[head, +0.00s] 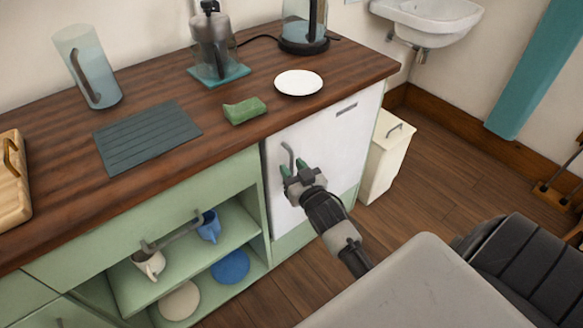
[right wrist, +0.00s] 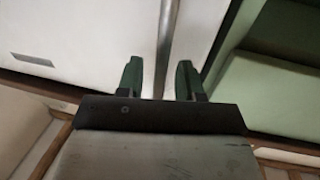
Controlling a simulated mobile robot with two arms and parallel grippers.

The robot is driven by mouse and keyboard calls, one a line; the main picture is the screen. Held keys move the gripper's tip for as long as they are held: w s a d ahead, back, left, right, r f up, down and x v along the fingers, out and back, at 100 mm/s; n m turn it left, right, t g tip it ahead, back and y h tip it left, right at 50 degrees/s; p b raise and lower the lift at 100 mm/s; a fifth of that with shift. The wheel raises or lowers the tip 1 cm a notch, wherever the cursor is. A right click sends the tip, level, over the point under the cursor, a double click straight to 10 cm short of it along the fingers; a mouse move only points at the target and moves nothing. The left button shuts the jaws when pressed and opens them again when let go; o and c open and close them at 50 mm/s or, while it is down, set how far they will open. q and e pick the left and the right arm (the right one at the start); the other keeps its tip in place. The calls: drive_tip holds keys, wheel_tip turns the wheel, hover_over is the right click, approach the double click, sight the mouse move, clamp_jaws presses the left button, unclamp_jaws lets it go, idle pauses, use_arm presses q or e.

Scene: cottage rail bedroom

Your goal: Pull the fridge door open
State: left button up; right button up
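The fridge door (head: 335,145) is a white panel under the right end of the wooden counter, and it looks closed. Its grey bar handle (head: 289,156) is upright near the door's left edge. My right gripper (head: 292,172) is at the lower part of the handle, its green-tipped fingers apart. In the right wrist view, the handle bar (right wrist: 167,45) runs between the two fingers of the right gripper (right wrist: 159,75), with a visible gap on each side. The white door (right wrist: 75,40) also shows there. My left gripper is not in view.
The green cabinet (head: 190,185) with open shelves and mugs adjoins the door's left side. A cream bin (head: 386,160) stands close to the fridge's right.

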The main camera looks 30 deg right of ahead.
drive_tip(key=shift+w, duration=0.45)
drive_tip(key=shift+c, duration=0.3)
clamp_jaws()
drive_tip(key=shift+s, duration=0.15)
